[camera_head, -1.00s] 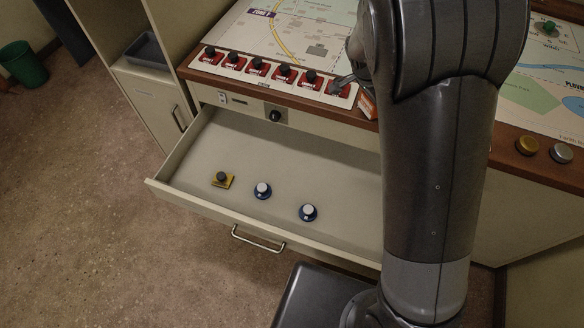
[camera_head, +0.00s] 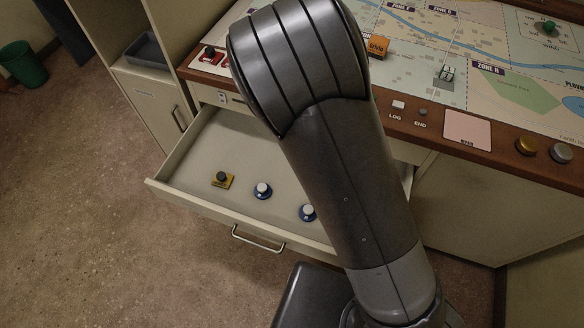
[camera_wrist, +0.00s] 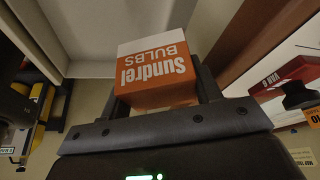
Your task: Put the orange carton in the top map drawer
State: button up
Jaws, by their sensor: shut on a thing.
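The orange carton (camera_wrist: 158,72), orange and white with "Sundrel BULBS" lettering upside down, sits between the fingers of my gripper (camera_wrist: 160,92) in the wrist view. My gripper is shut on it. In the head view my arm hides both the gripper and the carton. The top map drawer (camera_head: 169,190) is pulled open below the console. The drawer's right part is hidden by my arm.
A small orange block (camera_head: 378,46) stands on the map. A grey tray (camera_head: 146,50) is in the left cabinet. Bare drawer floor shows around the knobbed pieces.

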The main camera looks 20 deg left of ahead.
jog(key=s+d+f+n+t+y, duration=0.1)
jog(key=s+d+f+n+y, duration=0.15)
jog(key=d+f+n, duration=0.4)
jog(key=s+d+f+n+t+y, duration=0.1)
jog(key=d+f+n+y, duration=0.25)
jog(key=d+n, duration=0.6)
jog(key=shift+s+d+f+n+g+y, duration=0.55)
jog(key=shift+s+f+n, duration=0.7)
jog(key=shift+s+n, duration=1)
jog(key=shift+s+d+f+n+g+y, duration=0.3)
jog(key=shift+s+f+n+g, duration=0.85)
jog(key=shift+n, duration=1.65)
jog(key=shift+s+d+f+n+g+y, duration=0.3)
jog(key=shift+s+f+n+y, duration=0.25)
jog(key=shift+s+f+n, duration=1.4)
jog(key=shift+n, duration=0.6)
jog(key=shift+s+f, duration=0.2)
jog(key=shift+f, duration=0.95)
jog(key=shift+s+f, duration=0.15)
jog(key=shift+f, duration=1)
jog(key=shift+f, duration=0.1)
jog(key=o, duration=1)
